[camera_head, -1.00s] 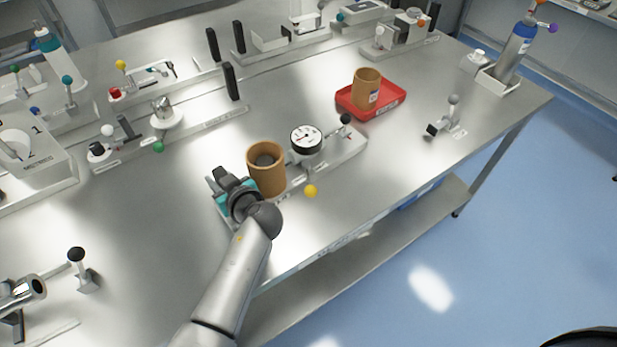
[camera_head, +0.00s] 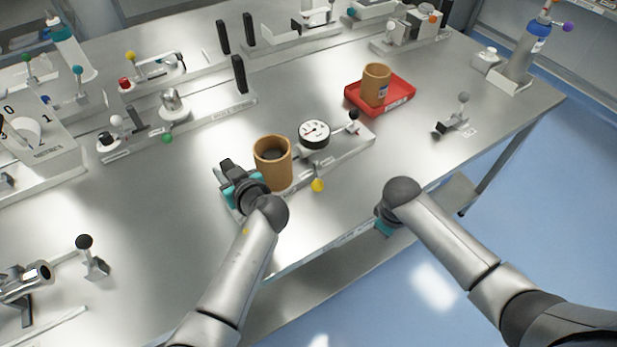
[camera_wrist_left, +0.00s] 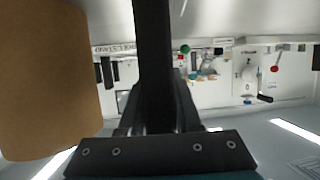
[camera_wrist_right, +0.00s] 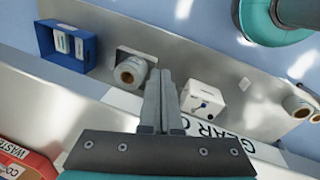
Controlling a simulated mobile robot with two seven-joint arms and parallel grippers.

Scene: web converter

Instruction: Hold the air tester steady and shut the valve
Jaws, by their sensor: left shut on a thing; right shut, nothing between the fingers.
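The air tester is a pale base plate (camera_head: 345,153) near the table's front edge. It carries a brown cardboard core (camera_head: 272,165), a round white gauge (camera_head: 314,134), a black-knobbed lever (camera_head: 353,115) and a yellow ball knob (camera_head: 317,185) at its front side. Which knob is the valve's I cannot tell. My left gripper (camera_head: 232,172) is shut on a dark part at the tester's left end, beside the core; the left wrist view shows the core (camera_wrist_left: 45,80) close by. My right gripper (camera_wrist_right: 160,95) is shut and empty off the table's front edge, right of the tester; its wrist hides its fingers in the head view.
A red tray (camera_head: 402,107) holding another brown core (camera_head: 376,85) stands behind and right of the tester. A small grey-knobbed lever stand (camera_head: 456,122) is at the right. Several fixtures line the back and left. A lower shelf (camera_head: 455,195) juts out below the right arm.

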